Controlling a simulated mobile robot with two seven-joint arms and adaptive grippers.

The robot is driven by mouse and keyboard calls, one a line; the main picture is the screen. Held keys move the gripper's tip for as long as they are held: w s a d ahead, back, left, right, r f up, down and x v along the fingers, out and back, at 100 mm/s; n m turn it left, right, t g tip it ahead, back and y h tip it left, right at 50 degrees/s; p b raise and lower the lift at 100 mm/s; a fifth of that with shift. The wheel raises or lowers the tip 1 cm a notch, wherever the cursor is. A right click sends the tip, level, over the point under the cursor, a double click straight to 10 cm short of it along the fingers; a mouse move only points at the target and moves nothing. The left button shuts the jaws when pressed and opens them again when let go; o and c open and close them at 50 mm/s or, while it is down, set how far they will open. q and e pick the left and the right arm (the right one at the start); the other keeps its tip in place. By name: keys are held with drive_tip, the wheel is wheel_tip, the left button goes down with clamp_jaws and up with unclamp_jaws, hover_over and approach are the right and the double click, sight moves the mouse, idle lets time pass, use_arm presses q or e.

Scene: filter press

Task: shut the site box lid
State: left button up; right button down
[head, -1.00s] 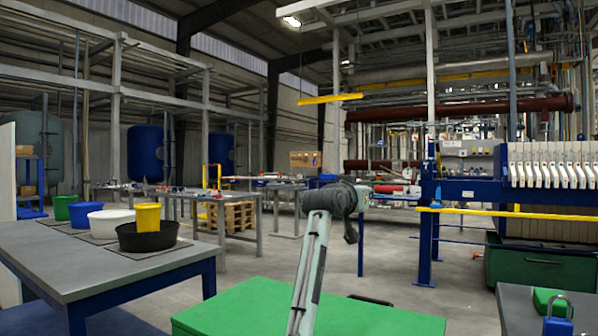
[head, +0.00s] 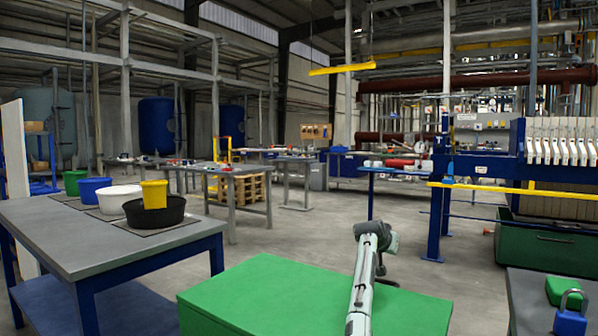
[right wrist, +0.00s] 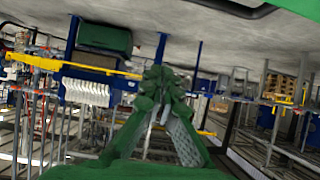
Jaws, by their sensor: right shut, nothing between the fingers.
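The site box shows in the head view as a large green box whose flat green top (head: 270,295) faces me at the bottom centre. The top looks level; whether it is fully down on the box is hidden. My right arm crosses over its right part, with the wrist beyond the far edge. My right gripper (right wrist: 158,88) shows in the right wrist view, its fingers together and empty, tinted green. In the head view the gripper itself is hard to make out beyond the wrist. My left gripper is not in view.
A grey table (head: 110,235) with several tubs, including a black tub (head: 153,213), stands at left. A bench with a blue padlock (head: 569,322) is at lower right. A green bin (head: 545,248) stands under the press. The floor beyond the box is clear.

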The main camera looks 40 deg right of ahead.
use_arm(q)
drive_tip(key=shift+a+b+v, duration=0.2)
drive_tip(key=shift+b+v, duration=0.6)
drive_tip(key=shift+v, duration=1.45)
use_arm(e)
wheel_tip(320, 180, down, 9)
drive_tip(key=d+y, duration=0.1)
drive_tip(key=shift+w+d+f, duration=0.2)
drive_tip(key=shift+w+d, duration=0.05)
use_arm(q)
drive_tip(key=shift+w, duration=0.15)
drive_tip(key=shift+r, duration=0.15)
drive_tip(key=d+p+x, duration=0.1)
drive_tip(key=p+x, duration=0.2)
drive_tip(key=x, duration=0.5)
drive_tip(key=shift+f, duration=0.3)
use_arm(e)
drive_tip(key=a+r, duration=0.2)
drive_tip(key=r, duration=0.4)
drive_tip(key=s+a+r, duration=0.1)
drive_tip(key=a+r, duration=0.1)
drive_tip(key=r, duration=0.4)
drive_tip(key=shift+s+a+r, duration=0.15)
drive_tip(key=shift+a+r, duration=0.1)
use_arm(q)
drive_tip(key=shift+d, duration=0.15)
